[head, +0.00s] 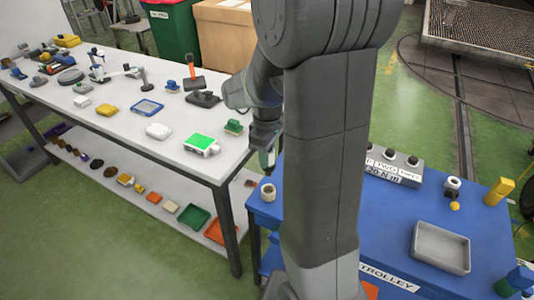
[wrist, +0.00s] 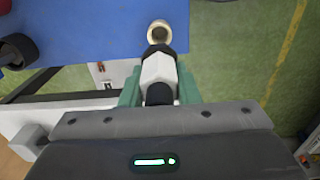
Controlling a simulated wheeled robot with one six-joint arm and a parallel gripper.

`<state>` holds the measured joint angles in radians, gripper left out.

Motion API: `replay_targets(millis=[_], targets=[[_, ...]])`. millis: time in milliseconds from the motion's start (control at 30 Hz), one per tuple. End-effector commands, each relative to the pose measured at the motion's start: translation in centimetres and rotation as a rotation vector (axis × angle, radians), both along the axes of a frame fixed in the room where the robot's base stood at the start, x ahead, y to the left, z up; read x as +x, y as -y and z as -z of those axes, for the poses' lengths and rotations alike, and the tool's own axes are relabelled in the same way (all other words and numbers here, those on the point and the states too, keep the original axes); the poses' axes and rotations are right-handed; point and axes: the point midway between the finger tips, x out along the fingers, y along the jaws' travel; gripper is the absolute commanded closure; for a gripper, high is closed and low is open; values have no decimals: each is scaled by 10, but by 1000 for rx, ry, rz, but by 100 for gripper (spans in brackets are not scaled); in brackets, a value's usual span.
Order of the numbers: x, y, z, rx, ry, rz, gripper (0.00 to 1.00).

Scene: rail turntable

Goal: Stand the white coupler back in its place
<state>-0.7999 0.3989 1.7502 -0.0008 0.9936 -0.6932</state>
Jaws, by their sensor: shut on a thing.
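My gripper (wrist: 160,90) is shut on the white coupler (wrist: 159,72), a white faceted body with dark ends, between green fingers in the wrist view. In the head view my gripper (head: 268,160) points down above the left corner of the blue trolley; the coupler cannot be made out clearly there. A cream ring-shaped cup (head: 268,192) stands on that corner, just below the gripper. In the wrist view the cup (wrist: 160,32) shows its open top just beyond the coupler's far dark end. I cannot tell whether they touch.
The blue trolley (head: 400,215) also holds a grey block (head: 393,168) with several dark-topped posts, a grey tray (head: 440,247) and a yellow block (head: 499,191). A white table (head: 120,130) with many small parts stands left. My arm hides part of the trolley.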

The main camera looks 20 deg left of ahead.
Motion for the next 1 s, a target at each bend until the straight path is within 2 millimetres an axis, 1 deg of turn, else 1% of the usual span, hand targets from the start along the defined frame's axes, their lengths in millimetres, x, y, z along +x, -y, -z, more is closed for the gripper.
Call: replay_targets(millis=[33,533,700,1000], targets=[[0,0,6,-1,0,0,100],[0,0,50,0,0,1,100],[0,0,56,0,0,1,100],[0,0,55,0,0,1,100]])
